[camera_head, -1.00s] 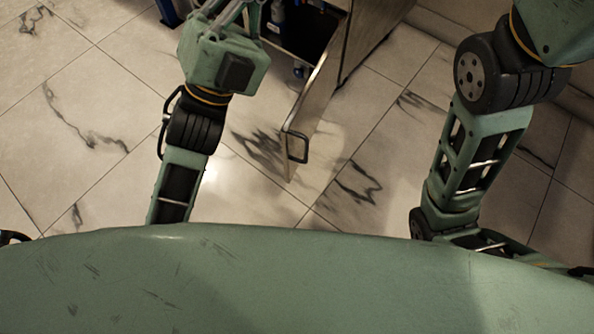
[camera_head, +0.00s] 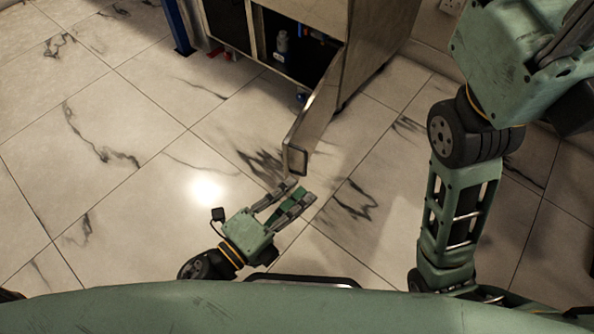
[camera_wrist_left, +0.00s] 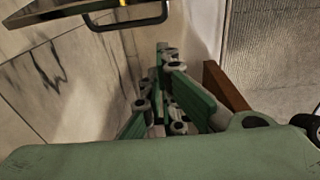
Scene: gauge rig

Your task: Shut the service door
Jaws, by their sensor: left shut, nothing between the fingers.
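The service door (camera_head: 313,118) is a metal panel standing open from the cabinet (camera_head: 368,50), seen almost edge-on in the head view. Its dark handle (camera_head: 297,160) is at the near, free end. My left gripper (camera_head: 299,192) is shut and empty, just in front of and below that end in the head view; I cannot tell if it touches the door. In the left wrist view the handle (camera_wrist_left: 130,24) shows at the top, apart from the fingers (camera_wrist_left: 166,58). My right arm is at the right, but its gripper fingers are not in view.
The cabinet opening shows a grey bottle (camera_head: 282,42) inside. A blue post (camera_head: 178,28) stands left of the cabinet. The marble tile floor (camera_head: 130,150) is clear on the left. A wall socket (camera_head: 452,5) is at the top right.

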